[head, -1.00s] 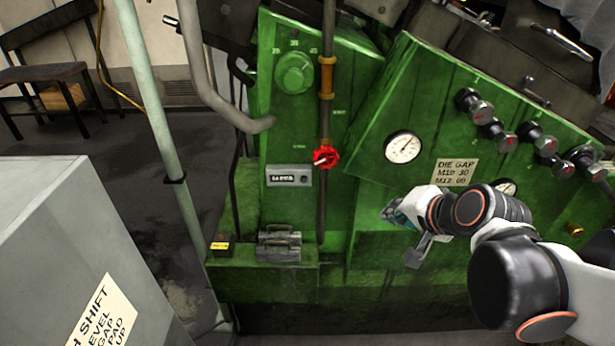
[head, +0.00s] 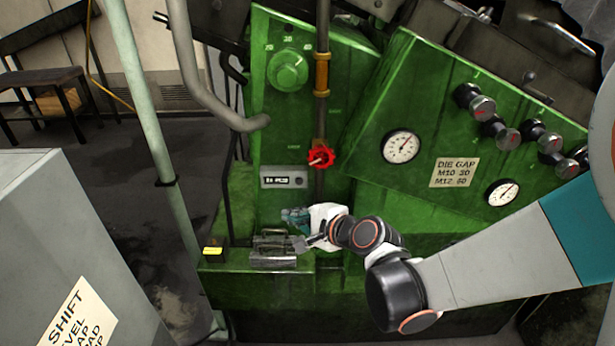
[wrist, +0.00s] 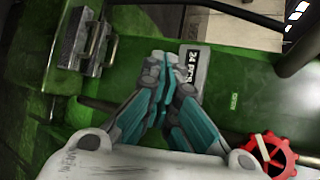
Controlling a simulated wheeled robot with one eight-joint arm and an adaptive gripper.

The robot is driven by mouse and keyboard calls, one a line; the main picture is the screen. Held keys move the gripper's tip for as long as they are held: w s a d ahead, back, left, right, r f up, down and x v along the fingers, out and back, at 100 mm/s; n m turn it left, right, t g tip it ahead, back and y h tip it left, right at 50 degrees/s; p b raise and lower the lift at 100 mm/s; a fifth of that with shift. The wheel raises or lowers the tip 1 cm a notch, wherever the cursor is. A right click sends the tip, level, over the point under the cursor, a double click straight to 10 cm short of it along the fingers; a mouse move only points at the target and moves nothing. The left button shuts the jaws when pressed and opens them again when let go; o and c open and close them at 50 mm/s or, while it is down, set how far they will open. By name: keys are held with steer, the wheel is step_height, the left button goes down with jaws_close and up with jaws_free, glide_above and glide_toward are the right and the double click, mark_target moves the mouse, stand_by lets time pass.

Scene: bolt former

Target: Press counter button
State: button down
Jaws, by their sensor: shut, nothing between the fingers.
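The counter (head: 284,177) is a small grey box with a dark display and a round dark button at its right end, on the green machine's upright panel. In the wrist view the counter (wrist: 193,70) stands just beyond my fingertips, which cover part of it; its button cannot be made out there. My gripper (head: 292,217) is below the counter in the head view, apart from it as far as I can tell. In the wrist view my gripper (wrist: 158,62) has its fingers together with nothing between them.
A red valve wheel (head: 320,157) on a vertical pipe is right of the counter; it also shows in the wrist view (wrist: 268,152). Grey metal blocks with handles (head: 274,248) sit on the ledge below. A sloped panel with gauges (head: 401,147) and knobs is at right.

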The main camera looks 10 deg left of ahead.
mark_target(299, 181)
steer(key=shift+w, duration=0.15)
steer(key=w+a, duration=0.2)
steer(key=w, duration=0.6)
steer(key=shift+w, duration=0.2)
steer(key=shift+w, duration=0.1)
stand_by(1.4)
steer(key=shift+w, duration=0.3)
steer(key=shift+w+a, duration=0.15)
steer(key=shift+w, duration=0.25)
stand_by(0.7)
steer(key=shift+s, duration=0.15)
steer(key=shift+s+d, duration=0.2)
steer(key=shift+s, duration=0.5)
